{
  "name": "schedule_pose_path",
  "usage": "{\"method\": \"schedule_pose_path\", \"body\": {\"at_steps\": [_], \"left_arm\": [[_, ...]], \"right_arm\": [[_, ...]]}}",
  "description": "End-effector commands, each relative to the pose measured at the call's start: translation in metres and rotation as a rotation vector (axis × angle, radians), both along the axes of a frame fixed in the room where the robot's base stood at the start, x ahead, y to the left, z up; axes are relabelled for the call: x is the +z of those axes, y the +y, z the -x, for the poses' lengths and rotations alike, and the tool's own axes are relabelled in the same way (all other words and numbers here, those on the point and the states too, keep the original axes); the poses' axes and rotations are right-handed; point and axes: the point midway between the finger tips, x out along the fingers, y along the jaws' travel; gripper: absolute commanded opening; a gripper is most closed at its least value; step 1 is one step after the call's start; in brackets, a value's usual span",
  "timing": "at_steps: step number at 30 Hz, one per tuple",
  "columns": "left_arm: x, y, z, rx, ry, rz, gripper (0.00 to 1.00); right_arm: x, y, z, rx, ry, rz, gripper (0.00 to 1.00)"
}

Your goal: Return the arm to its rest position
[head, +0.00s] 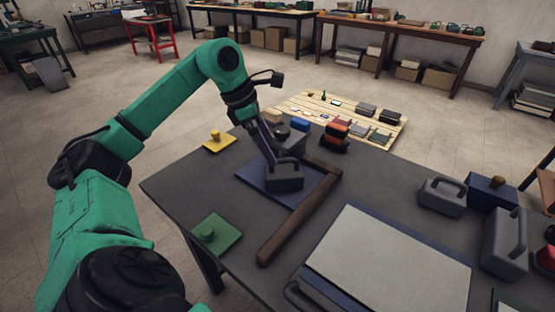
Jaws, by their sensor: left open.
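My left arm comes in from the left, and its left gripper (268,145) points down at a grey block with a handle (286,178). The gripper is open; its fingers are close to the block's top, and I cannot tell whether they touch it. The block stands on a flat blue cover (250,179) on the dark table (180,182). My right gripper is not in view.
A brown L-shaped wooden bar (292,222) lies beside the blue cover. A large pale board (390,262) lies at the front right. More grey handled blocks (442,197) stand at right. A green plate (222,238) and a yellow plate (220,143) with knobs lie at left. A slatted pallet (385,120) is behind.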

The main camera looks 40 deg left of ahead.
Motion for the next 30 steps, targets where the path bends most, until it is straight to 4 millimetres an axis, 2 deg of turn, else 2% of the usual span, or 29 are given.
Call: {"method": "schedule_pose_path", "body": {"at_steps": [3, 17, 19, 20, 22, 24, 27, 30], "left_arm": [[0.007, 0.002, 0.002, 0.000, 0.000, 0.000, 1.00], [0.007, 0.002, 0.002, -0.001, 0.001, 0.000, 1.00], [0.012, 0.002, 0.002, -0.001, 0.000, 0.000, 1.00], [0.018, 0.002, 0.002, -0.001, 0.000, 0.000, 1.00], [0.044, 0.002, 0.002, -0.001, 0.000, 0.000, 1.00], [0.079, 0.002, 0.002, -0.001, 0.000, 0.000, 1.00], [0.119, 0.002, 0.002, -0.001, 0.000, 0.000, 1.00], [0.145, 0.002, 0.002, -0.001, 0.001, 0.000, 1.00]], "right_arm": [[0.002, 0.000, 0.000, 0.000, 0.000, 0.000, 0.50], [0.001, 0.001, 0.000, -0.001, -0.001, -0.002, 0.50], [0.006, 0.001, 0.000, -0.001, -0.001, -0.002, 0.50], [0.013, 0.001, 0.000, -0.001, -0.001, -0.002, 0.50], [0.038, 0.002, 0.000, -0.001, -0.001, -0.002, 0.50], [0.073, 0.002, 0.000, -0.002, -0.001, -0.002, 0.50], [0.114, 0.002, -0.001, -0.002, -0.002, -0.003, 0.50], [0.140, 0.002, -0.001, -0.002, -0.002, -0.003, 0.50]]}}
